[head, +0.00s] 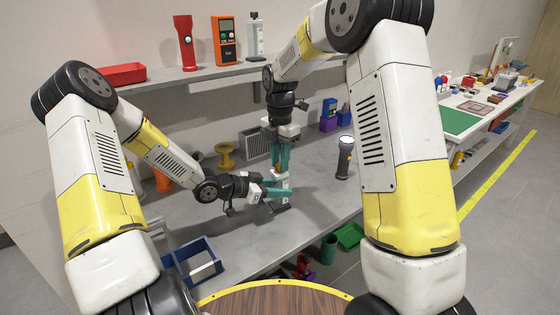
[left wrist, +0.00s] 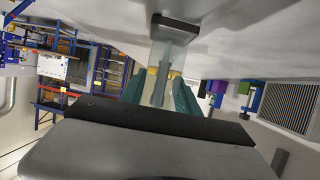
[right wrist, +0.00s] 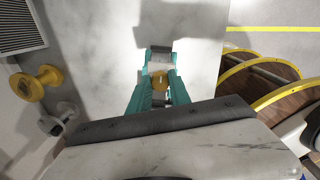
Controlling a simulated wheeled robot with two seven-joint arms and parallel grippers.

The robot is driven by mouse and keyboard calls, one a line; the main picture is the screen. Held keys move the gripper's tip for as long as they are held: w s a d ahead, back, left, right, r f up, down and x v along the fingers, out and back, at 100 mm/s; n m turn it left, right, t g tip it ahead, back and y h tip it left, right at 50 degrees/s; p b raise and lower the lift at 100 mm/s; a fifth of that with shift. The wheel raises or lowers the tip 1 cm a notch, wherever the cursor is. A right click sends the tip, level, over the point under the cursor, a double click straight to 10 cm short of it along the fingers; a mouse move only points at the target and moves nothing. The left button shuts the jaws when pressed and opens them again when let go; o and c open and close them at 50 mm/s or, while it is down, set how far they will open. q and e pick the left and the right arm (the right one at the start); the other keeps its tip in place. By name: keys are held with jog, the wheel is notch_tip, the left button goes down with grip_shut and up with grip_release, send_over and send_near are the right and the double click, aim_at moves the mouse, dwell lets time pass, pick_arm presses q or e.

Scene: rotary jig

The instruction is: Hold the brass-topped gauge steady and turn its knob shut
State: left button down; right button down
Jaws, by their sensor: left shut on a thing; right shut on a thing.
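The gauge (head: 281,182) stands on the grey workbench, with a pale body and a dark base. In the left wrist view its clear, pale body (left wrist: 173,52) and dark base show at the top, with brass between the fingers. In the right wrist view its brass top (right wrist: 159,80) lies between the fingers. My left gripper (head: 279,191) reaches in level from the left and is shut on the gauge's body. My right gripper (head: 282,168) points down from above and is shut on the top. The knob is mostly hidden by the fingers.
A dark flashlight (head: 345,158) stands right of the gauge. A yellow spool (head: 225,156) and a grey grille (head: 256,145) are behind. A blue open tray (head: 192,264) sits at the front left. A shelf (head: 200,77) runs above the bench.

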jog(key=m, duration=0.9)
jog(key=shift+s, duration=0.1)
jog(key=m, duration=0.4)
jog(key=shift+m, duration=2.4)
jog(key=c, duration=1.2)
grip_release()
